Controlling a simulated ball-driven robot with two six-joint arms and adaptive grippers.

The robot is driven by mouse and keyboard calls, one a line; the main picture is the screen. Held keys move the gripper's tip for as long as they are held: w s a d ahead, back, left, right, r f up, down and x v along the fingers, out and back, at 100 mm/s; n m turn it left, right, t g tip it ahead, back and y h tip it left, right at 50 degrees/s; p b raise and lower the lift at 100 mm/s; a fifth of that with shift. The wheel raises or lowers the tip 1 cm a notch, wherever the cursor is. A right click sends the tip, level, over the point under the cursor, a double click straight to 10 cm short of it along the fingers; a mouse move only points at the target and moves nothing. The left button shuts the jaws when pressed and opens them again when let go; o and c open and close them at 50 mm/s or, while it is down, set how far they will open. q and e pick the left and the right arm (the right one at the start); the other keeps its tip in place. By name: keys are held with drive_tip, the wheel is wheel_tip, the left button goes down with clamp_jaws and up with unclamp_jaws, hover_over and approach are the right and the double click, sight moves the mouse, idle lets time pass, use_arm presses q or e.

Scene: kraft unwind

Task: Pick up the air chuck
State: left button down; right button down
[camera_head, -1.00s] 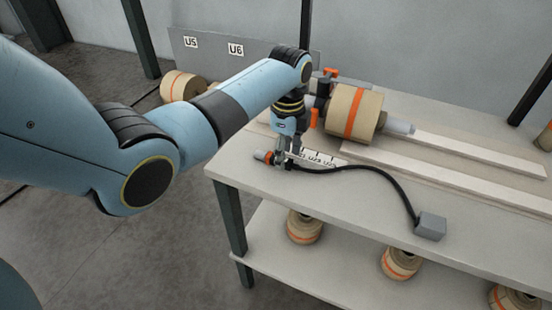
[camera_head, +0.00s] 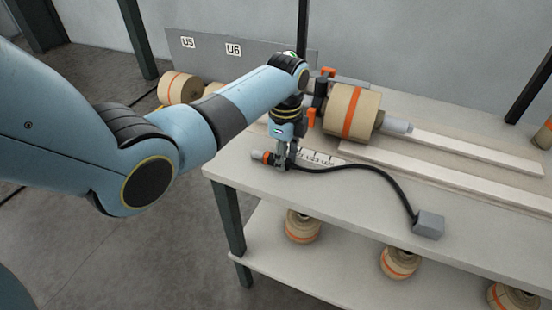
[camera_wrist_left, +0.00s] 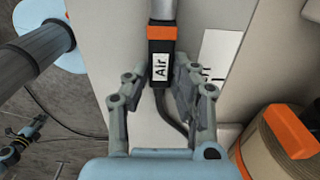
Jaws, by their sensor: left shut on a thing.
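The air chuck (camera_head: 261,156) lies at the near left of the bench top, with an orange band and a grey tip pointing left. In the left wrist view, its dark body (camera_wrist_left: 161,70) carries a white "Air" label and an orange collar. My left gripper (camera_head: 283,161) points down over the chuck, with its fingers on either side of the body. A small blue and dark part, apparently my right gripper (camera_wrist_left: 20,140), shows at the lower left, too small to read.
A black hose (camera_head: 375,173) runs from the chuck to a grey block (camera_head: 429,224) on the bench (camera_head: 330,210). A kraft roll (camera_head: 353,112) on a shaft stands behind, with orange levers near my wrist. A printed scale strip (camera_head: 322,158) lies beside the gripper.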

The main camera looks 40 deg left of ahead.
use_arm(q)
drive_tip(key=shift+r, duration=0.5)
drive_tip(key=r, duration=0.2)
drive_tip(key=d+r, duration=0.1)
drive_tip(key=shift+w+d+r, duration=0.1)
drive_tip(key=shift+w+r, duration=0.2)
drive_tip(key=shift+r, duration=0.1)
drive_tip(key=w+d+r+b, duration=0.1)
drive_tip(key=w+d+r, duration=0.1)
drive_tip(key=d, duration=0.3)
drive_tip(key=w+d+r+b, duration=0.1)
drive_tip(key=d+r, duration=0.3)
drive_tip(key=shift+w+d, duration=0.35)
drive_tip(key=shift+r, duration=0.1)
